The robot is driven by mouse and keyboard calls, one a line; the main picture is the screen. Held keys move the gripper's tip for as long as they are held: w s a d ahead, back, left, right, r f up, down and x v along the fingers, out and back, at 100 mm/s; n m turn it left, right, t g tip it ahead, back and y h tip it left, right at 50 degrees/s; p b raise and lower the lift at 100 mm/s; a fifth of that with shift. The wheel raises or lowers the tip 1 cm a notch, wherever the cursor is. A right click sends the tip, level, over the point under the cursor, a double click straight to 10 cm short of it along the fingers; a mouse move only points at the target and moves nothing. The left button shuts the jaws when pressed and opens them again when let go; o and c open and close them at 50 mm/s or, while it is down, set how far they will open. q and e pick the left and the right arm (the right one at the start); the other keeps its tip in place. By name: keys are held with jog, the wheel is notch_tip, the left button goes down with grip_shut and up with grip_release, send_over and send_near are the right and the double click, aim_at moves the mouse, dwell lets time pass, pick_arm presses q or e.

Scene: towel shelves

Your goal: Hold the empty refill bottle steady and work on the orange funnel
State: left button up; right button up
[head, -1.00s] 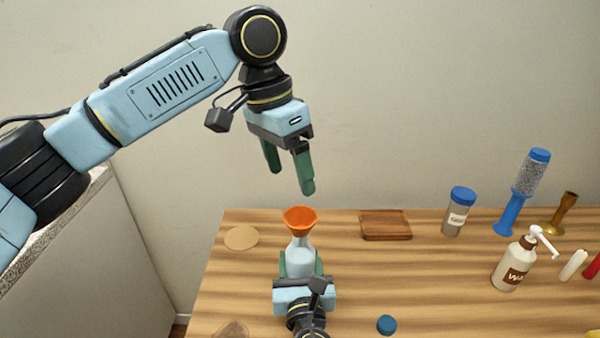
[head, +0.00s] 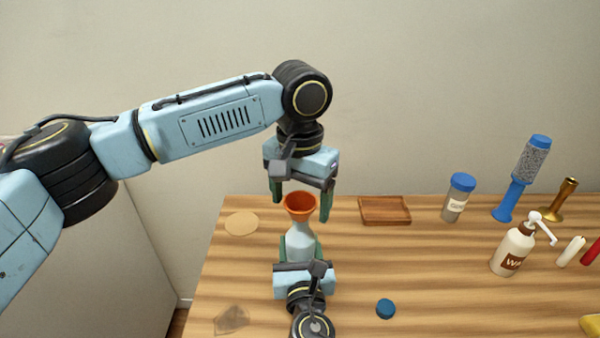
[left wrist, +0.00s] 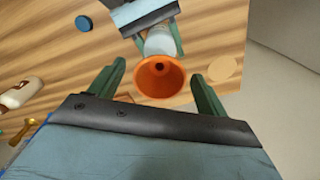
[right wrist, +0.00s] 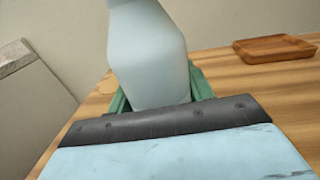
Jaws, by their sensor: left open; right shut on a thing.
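The pale blue-white refill bottle (head: 300,242) stands upright on the wooden table. The orange funnel (head: 300,206) sits in its mouth, wide end up. My right gripper (head: 300,250) is shut around the bottle's lower body; the bottle also fills the right wrist view (right wrist: 148,60). My left gripper (head: 301,202) is open, pointing down, with its green fingers on either side of the funnel. In the left wrist view the funnel (left wrist: 160,77) lies between the two fingers with a gap on each side. The funnel's spout is hidden inside the bottle neck.
A wooden tray (head: 385,210), a blue-capped jar (head: 458,198), a blue grinder-like item (head: 522,178), a brass piece (head: 562,199) and a pump bottle (head: 513,250) stand to the right. A blue cap (head: 385,309) lies in front, a round tan disc (head: 241,223) at left.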

pick_arm(q)
jog(key=shift+f, duration=1.5)
jog(key=c, duration=1)
jog(key=shift+r, duration=0.15)
jog(key=shift+r, duration=2.75)
jog(key=shift+r, duration=0.1)
